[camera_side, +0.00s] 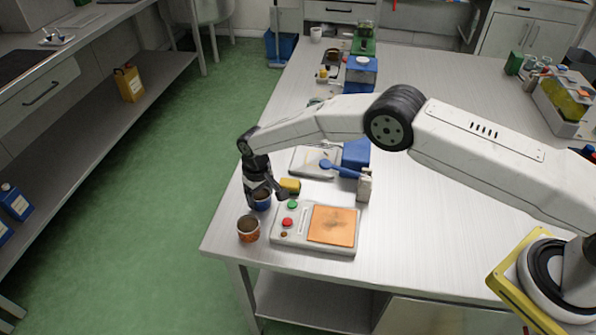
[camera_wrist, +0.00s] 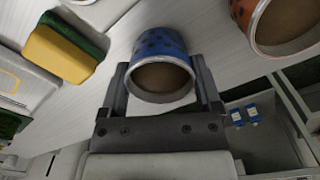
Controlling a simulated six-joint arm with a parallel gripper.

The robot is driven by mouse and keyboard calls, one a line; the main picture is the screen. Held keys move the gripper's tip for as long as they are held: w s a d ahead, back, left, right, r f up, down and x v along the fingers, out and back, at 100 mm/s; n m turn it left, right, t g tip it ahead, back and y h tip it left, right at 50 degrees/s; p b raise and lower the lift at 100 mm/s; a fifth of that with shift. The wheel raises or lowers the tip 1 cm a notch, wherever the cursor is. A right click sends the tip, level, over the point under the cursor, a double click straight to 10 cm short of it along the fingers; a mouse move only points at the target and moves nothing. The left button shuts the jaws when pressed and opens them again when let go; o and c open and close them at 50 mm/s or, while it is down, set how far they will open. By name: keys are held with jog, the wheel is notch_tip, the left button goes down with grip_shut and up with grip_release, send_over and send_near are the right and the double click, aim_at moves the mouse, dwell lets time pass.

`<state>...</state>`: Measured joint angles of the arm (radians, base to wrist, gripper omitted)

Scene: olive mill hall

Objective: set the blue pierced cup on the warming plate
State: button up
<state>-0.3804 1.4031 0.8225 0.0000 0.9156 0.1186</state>
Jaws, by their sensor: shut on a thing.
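The blue pierced cup (camera_side: 263,206) is between the fingers of my gripper (camera_side: 262,193), near the left edge of the table. In the wrist view the blue cup (camera_wrist: 160,43) shows dark dots on its wall and a brown inside, and my gripper (camera_wrist: 160,72) is shut on it with a finger on each side. I cannot tell whether its base touches the table. The warming plate (camera_side: 334,225) is an orange-brown square on a pale unit with green and red buttons, just right of the cup.
An orange cup (camera_side: 248,229) stands close in front of the blue cup; it also shows in the wrist view (camera_wrist: 240,14). A yellow and green sponge (camera_side: 290,185) lies behind the unit. A small pale bottle (camera_side: 364,186) stands behind the plate. The table's right middle is clear.

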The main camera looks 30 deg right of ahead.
jog(key=shift+r, duration=0.2)
notch_tip(320, 180, up, 6)
dwell(1.0)
jog(key=shift+s+d+r, duration=0.1)
dwell(0.3)
jog(key=s+d, duration=0.3)
jog(key=s, duration=0.2)
jog(key=s+d+r, duration=0.1)
jog(key=s+d, duration=0.3)
jog(key=s, duration=0.2)
jog(key=s+d+r, duration=0.1)
jog(key=s+d, duration=0.2)
jog(key=s, duration=0.3)
jog(key=shift+d+r, duration=0.1)
jog(key=shift+d, duration=0.05)
jog(key=shift+f, duration=2.6)
jog(key=shift+f, duration=0.35)
